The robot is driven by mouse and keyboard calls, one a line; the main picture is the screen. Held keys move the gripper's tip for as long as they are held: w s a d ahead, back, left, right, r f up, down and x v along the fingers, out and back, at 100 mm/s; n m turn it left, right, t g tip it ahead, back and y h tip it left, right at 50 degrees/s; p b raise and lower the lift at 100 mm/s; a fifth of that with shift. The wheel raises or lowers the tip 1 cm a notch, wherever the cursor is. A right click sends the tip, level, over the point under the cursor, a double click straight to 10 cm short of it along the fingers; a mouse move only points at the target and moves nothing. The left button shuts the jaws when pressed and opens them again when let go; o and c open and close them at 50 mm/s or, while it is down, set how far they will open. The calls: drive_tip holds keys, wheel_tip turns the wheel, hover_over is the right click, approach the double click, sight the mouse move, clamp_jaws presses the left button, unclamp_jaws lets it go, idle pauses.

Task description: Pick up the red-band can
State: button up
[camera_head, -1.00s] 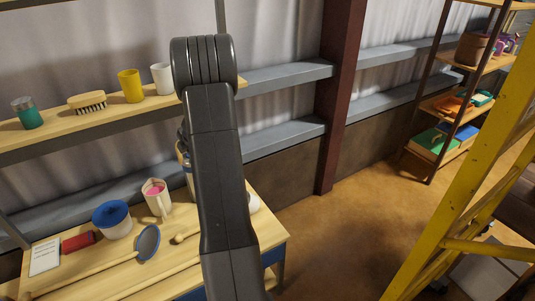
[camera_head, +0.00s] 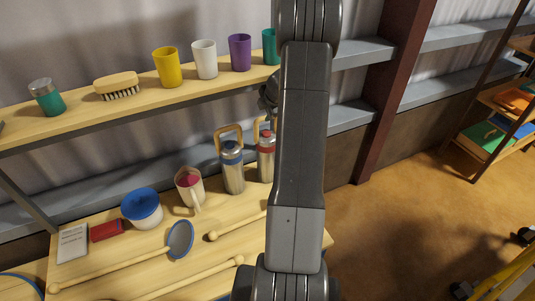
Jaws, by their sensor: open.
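The red-band can (camera_head: 266,150) is a steel can with a red band near its top and a tan loop handle. It stands upright at the back of the wooden table, and my arm hides its right side. A similar can with a blue band (camera_head: 232,168) stands just to its left. My gripper (camera_head: 268,97) shows as a small dark part beside my arm, above the red-band can and apart from it. It is open, and its fingers are mostly hidden by the arm.
A shelf (camera_head: 120,117) with cups and a brush runs above the back. Open floor (camera_head: 400,220) lies to the right.

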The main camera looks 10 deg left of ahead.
sight(264, 117)
drive_tip(key=x, duration=0.6)
drive_tip(key=shift+d+f, duration=0.3)
drive_tip(key=shift+f, duration=0.15)
clamp_jaws()
drive_tip(key=shift+w+r, duration=0.1)
drive_tip(key=shift+r, duration=0.1)
